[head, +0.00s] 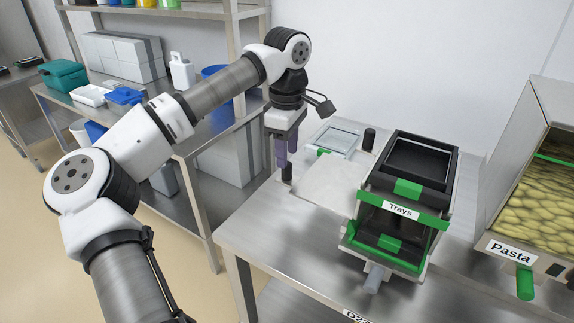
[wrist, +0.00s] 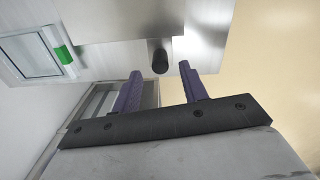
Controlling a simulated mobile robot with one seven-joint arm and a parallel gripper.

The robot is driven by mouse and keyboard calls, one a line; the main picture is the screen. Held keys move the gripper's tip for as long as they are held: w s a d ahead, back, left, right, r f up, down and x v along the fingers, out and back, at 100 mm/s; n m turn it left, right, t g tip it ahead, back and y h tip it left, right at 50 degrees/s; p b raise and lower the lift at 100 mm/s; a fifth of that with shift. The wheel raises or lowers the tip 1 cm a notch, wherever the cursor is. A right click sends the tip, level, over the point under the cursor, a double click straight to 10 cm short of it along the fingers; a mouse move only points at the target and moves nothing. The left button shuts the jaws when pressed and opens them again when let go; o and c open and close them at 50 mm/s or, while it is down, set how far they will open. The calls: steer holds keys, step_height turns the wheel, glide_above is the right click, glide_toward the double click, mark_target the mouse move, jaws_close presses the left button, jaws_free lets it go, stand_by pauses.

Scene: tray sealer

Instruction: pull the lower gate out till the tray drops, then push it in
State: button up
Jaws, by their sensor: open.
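The tray dispenser (head: 402,209), labelled "Trays", stands on the steel table at the right of centre in the head view. A black tray (head: 420,160) shows in its open top. Green tabs show at the upper front (head: 408,188) and lower front (head: 389,243). A grey handle (head: 374,279) sticks out low at the front; I cannot tell for sure that it belongs to the lower gate. My gripper (head: 287,163) points down at the table's left end, away from the dispenser. Its purple fingers (wrist: 160,68) are apart, with a black knob (wrist: 160,57) showing between or beyond them.
A metal plate (head: 325,187) and a clear-windowed frame with a green tab (head: 337,138) lie between my gripper and the dispenser. A black post (head: 369,139) stands behind. A pasta bin (head: 512,250) is at the right. Shelving with boxes stands behind my arm.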

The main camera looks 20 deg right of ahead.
steer(key=shift+f, duration=2.25)
jaws_close()
